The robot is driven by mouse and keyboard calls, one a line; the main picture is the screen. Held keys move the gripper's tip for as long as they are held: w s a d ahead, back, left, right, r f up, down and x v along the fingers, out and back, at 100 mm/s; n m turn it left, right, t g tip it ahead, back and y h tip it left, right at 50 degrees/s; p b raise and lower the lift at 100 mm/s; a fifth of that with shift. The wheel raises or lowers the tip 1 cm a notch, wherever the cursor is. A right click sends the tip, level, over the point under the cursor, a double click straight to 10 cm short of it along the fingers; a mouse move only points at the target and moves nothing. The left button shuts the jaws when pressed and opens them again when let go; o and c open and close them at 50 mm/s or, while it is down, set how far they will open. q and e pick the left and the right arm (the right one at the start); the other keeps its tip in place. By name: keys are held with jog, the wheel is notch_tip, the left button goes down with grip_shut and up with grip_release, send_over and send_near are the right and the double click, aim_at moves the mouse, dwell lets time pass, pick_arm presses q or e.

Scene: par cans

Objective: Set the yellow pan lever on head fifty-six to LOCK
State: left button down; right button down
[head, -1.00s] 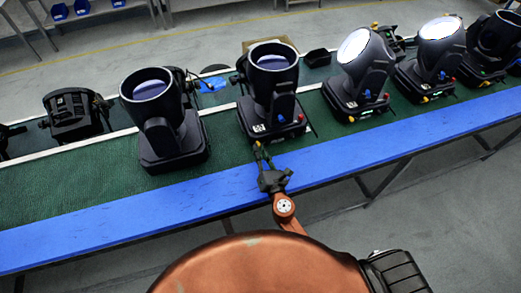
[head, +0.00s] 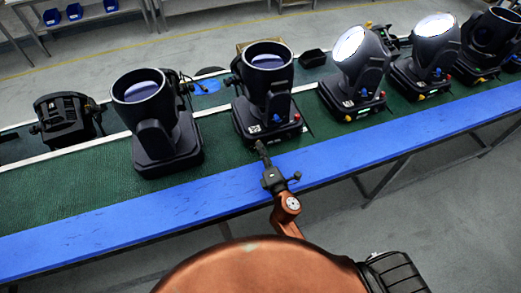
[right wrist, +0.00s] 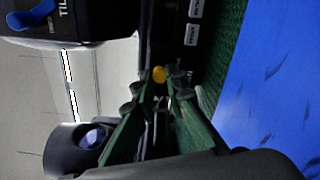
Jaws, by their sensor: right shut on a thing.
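A black moving-head light (head: 268,105) stands on the green belt in front of my right arm; I cannot read its number. In the right wrist view its small yellow pan lever (right wrist: 159,74) shows between the tips of my right gripper. The right gripper (head: 261,146) reaches the near side of the light's base and its fingers are shut on the lever (right wrist: 158,88). In the head view the fingers hide the lever. A blue lever (right wrist: 32,15) beside the letters "TIL" shows at the upper left of the wrist view. My left gripper is not in view.
Another head (head: 155,125) stands to the left, and lit heads (head: 355,75) stand to the right on the same belt (head: 60,195). A blue rail (head: 130,215) runs along the belt's near edge. White labels (right wrist: 191,35) are on the base beside the lever.

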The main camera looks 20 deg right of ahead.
jog(key=shift+d+f+m, duration=0.1)
jog(key=shift+d+m, duration=0.1)
jog(key=shift+m, duration=0.55)
jog(key=shift+d+f+m, duration=0.1)
jog(key=shift+d+m, duration=0.05)
jog(key=shift+m, duration=0.6)
jog(key=c, duration=1.9)
grip_release()
jog(key=shift+c, duration=0.2)
jog(key=s, duration=1.2)
jog(key=shift+d, duration=0.25)
